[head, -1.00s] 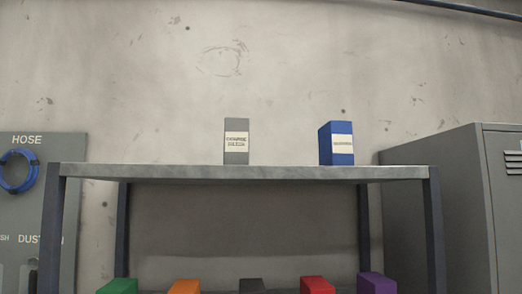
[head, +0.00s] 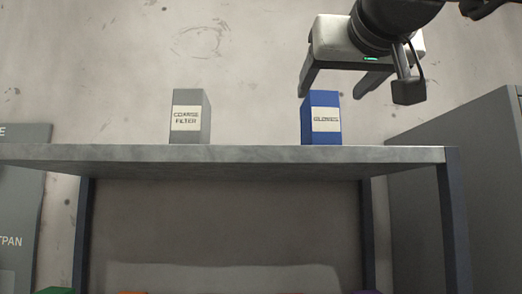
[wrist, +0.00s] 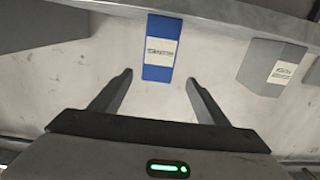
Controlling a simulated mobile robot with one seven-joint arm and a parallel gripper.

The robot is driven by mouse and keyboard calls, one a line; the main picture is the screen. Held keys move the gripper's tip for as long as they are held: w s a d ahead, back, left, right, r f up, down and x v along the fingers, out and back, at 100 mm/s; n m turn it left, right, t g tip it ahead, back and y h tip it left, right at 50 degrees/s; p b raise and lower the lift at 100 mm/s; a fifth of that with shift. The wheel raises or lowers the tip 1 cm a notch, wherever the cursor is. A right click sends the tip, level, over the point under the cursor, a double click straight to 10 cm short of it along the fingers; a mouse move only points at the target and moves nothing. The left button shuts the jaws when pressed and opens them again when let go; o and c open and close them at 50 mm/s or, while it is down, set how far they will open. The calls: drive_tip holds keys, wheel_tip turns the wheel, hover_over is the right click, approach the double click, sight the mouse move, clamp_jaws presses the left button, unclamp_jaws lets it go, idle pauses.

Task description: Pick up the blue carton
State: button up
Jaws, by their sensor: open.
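The blue carton (head: 321,118) with a white label stands upright on the top shelf of the grey rack, right of centre in the head view. In the wrist view the blue carton (wrist: 162,48) lies beyond the fingertips, roughly in line with the gap between them. My gripper (head: 336,92) is open and empty, above and slightly right of the carton in the head view. In the wrist view my gripper (wrist: 158,76) shows both fingers spread apart, with the carton not between them.
The grey shelf top (head: 240,155) is clear between the cartons. A grey locker (head: 455,175) stands right of the rack. Colored boxes sit on the lower shelf.

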sight(323, 102)
drive_tip(key=w+p, duration=0.1)
drive_tip(key=w, duration=0.5)
drive_tip(key=shift+w, duration=0.25)
drive_tip(key=shift+w+d+f+p, duration=0.1)
drive_tip(key=shift+w+p, duration=0.2)
drive_tip(key=shift+w, duration=1.2)
drive_tip(key=shift+w+d+f+p, duration=0.1)
drive_tip(key=shift+w+p, duration=0.15)
drive_tip(key=shift+w, duration=1.2)
drive_tip(key=shift+s, duration=0.15)
drive_tip(key=shift+c, duration=0.6)
drive_tip(key=c, duration=1.2)
